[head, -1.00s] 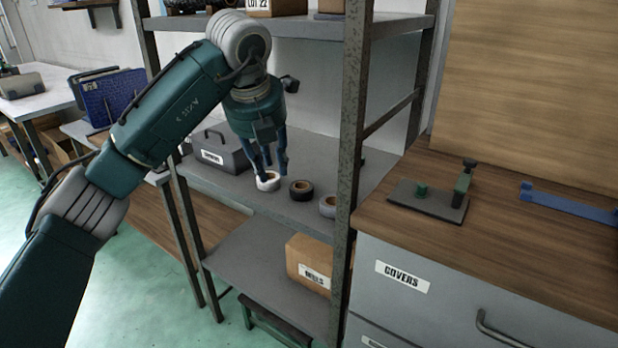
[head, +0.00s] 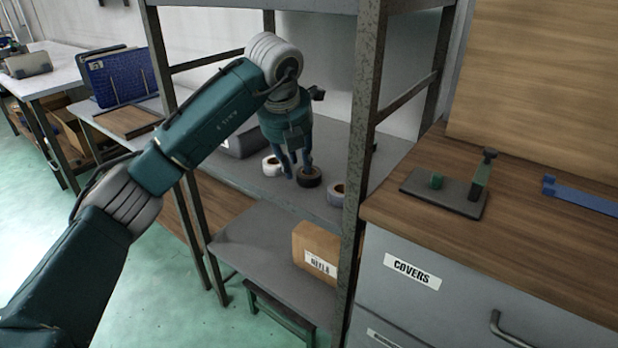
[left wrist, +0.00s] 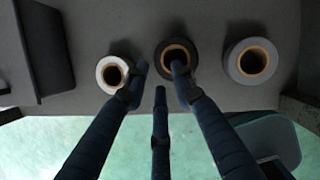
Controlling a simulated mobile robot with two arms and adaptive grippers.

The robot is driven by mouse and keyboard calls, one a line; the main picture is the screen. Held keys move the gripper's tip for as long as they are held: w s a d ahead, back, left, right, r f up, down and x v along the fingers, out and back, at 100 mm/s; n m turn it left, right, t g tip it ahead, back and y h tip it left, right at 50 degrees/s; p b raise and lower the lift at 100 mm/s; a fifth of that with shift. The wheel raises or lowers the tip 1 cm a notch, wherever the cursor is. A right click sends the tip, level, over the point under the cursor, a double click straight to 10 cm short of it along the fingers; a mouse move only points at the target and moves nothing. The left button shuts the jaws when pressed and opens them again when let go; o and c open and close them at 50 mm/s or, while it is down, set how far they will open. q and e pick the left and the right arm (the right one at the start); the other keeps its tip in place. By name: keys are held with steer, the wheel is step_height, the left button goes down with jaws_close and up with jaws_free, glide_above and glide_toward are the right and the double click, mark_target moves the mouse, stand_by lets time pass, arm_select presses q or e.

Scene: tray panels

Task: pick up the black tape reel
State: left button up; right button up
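The black tape reel (head: 311,183) lies flat on the middle shelf, between a white reel (head: 271,165) and a grey reel (head: 336,196). My left gripper (head: 298,173) points down at the black reel's left side, its fingers spread and holding nothing. In the left wrist view the black reel (left wrist: 162,56) has a brown core. One of the gripper's (left wrist: 159,76) fingertips overlaps that core; I cannot tell whether it is inside the hole or above it. The other fingertips are on the near and left sides. My right gripper is not in view.
The shelf's rusty front post (head: 358,140) stands right of the reels. A grey box (head: 240,142) sits left, behind my arm. A cardboard box (head: 316,252) is on the shelf below. The wooden counter (head: 400,215) adjoins at right.

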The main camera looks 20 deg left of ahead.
arm_select(q)
steer(key=shift+x, duration=1.1)
jaws_close()
steer(key=shift+r, duration=0.15)
